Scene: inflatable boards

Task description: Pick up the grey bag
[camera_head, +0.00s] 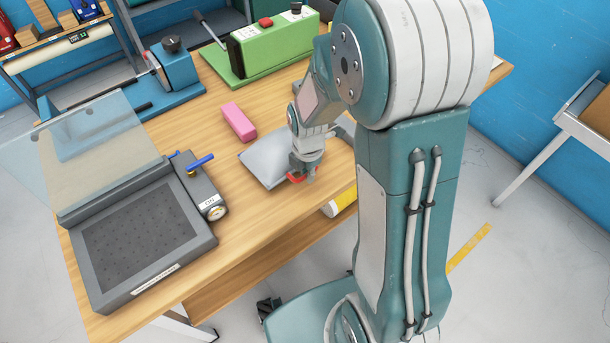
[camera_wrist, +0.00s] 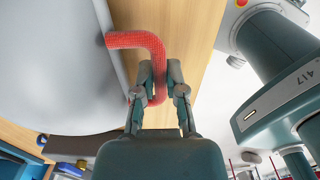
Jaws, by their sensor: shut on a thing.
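The grey bag (camera_head: 266,158) lies flat on the wooden table near its front edge in the head view. It fills the left part of the wrist view as a smooth grey surface (camera_wrist: 70,60). A bent red handle (camera_wrist: 135,40) comes off its edge. My gripper (camera_head: 302,177) is at the bag's right front side, pointing down. In the wrist view my gripper's fingers (camera_wrist: 159,82) are shut on the red handle. My arm hides part of the bag's right side.
A pink block (camera_head: 239,122) lies behind the bag. A dark grey machine with a clear lid (camera_head: 140,245) stands at left, with a small gauge unit (camera_head: 205,190) beside it. Blue (camera_head: 172,75) and green (camera_head: 270,47) machines stand at the back. A yellow-and-white roll (camera_head: 340,202) is below the tabletop.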

